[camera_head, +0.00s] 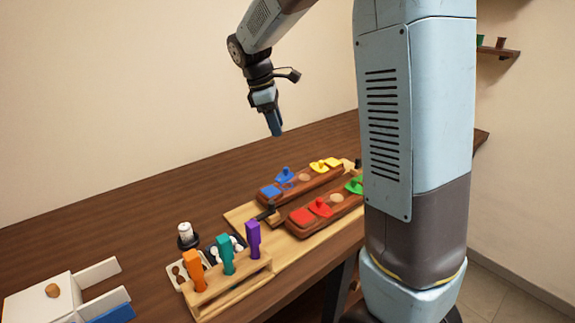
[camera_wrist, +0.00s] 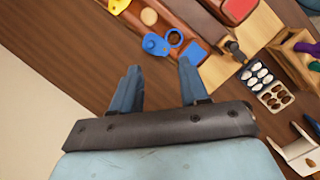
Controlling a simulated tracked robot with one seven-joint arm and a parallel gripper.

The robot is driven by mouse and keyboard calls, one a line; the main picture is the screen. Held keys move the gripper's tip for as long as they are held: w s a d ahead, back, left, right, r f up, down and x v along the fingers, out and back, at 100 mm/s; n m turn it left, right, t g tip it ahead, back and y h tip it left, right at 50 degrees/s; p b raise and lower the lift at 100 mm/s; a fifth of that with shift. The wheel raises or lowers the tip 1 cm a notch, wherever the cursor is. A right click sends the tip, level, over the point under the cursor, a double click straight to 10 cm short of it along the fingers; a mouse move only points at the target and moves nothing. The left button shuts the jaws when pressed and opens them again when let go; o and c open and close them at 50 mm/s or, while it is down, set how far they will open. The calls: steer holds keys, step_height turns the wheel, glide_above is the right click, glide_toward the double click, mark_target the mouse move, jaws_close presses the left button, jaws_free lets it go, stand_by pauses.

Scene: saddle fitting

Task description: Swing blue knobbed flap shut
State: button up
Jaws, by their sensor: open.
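The blue knobbed flap (camera_head: 285,174) is on the rear wooden bar, beside a blue ring (camera_head: 287,185) and a flat blue block (camera_head: 270,190). In the wrist view the flap (camera_wrist: 155,44) lies beside the blue ring (camera_wrist: 175,37), swung off to the ring's side, and the ring's middle is uncovered. My gripper (camera_head: 276,132) is in the air above and behind the bar. Its two fingers (camera_wrist: 160,68) are apart with nothing between them. In the wrist view the flap shows just beyond and between the fingertips, apart from them.
Yellow pieces (camera_head: 323,165) share the rear bar. A front bar carries red (camera_head: 319,207) and green (camera_head: 354,184) pieces. A rack (camera_head: 228,283) with orange, teal and purple handles stands at the front. A white box (camera_head: 42,300) is at left. The table behind the bars is clear.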

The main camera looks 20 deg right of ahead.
steer(key=w+a+f+n+h, duration=0.1)
steer(key=w+a+f+n, duration=0.1)
steer(key=w+f, duration=0.15)
glide_toward(284, 173)
steer(key=shift+n+g, duration=0.3)
steer(key=x, duration=0.2)
steer(key=w+x, duration=0.1)
steer(key=x, duration=0.2)
steer(key=d+x, duration=0.1)
steer(key=x, duration=0.1)
steer(key=shift+w+d+f, duration=0.15)
steer(key=shift+w, duration=0.05)
jaws_close()
steer(key=shift+d, duration=0.35)
steer(key=shift+w+a, duration=0.1)
steer(key=shift+a, duration=0.2)
